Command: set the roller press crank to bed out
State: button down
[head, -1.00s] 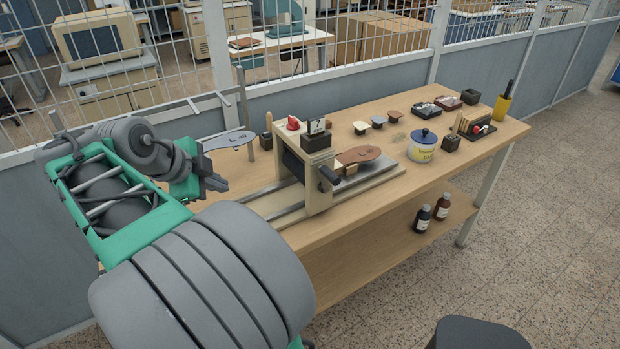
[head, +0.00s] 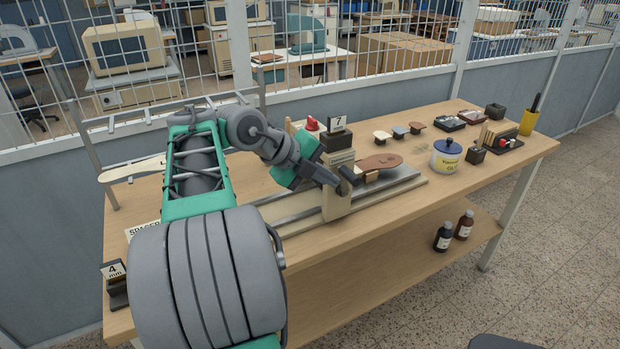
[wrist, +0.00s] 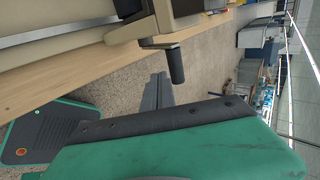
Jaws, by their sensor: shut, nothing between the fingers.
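The beige roller press (head: 338,203) stands on the workbench, with a brown sole-shaped piece (head: 378,162) on its bed at the right. Its crank ends in a dark handle (head: 356,178), partly hidden behind my fingers in the head view. In the wrist view the black crank handle (wrist: 176,66) sticks out from the press side, clear of my fingers. My gripper (head: 338,182) is shut and empty, its tips close to the crank handle. In the wrist view my gripper (wrist: 158,78) shows its fingers together just beside the handle, with a small apparent gap.
A block marked 7 (head: 339,136) and a red knob (head: 312,123) sit atop or behind the press. A lidded jar (head: 446,156) and several small tools stand to the right. A block marked 4 (head: 116,284) stands at the bench's left end. Mesh fencing runs behind.

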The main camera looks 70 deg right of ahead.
aim_at(347, 174)
jog(key=shift+s+d, duration=0.6)
jog(key=shift+d, duration=0.1)
jog(key=shift+s+d+r+t+y+p, duration=0.3)
jog(key=shift+s+d+t+y, duration=0.2)
jog(key=shift+s+d, duration=0.3)
jog(key=shift+w, duration=0.1)
jog(key=shift+w+r, duration=0.1)
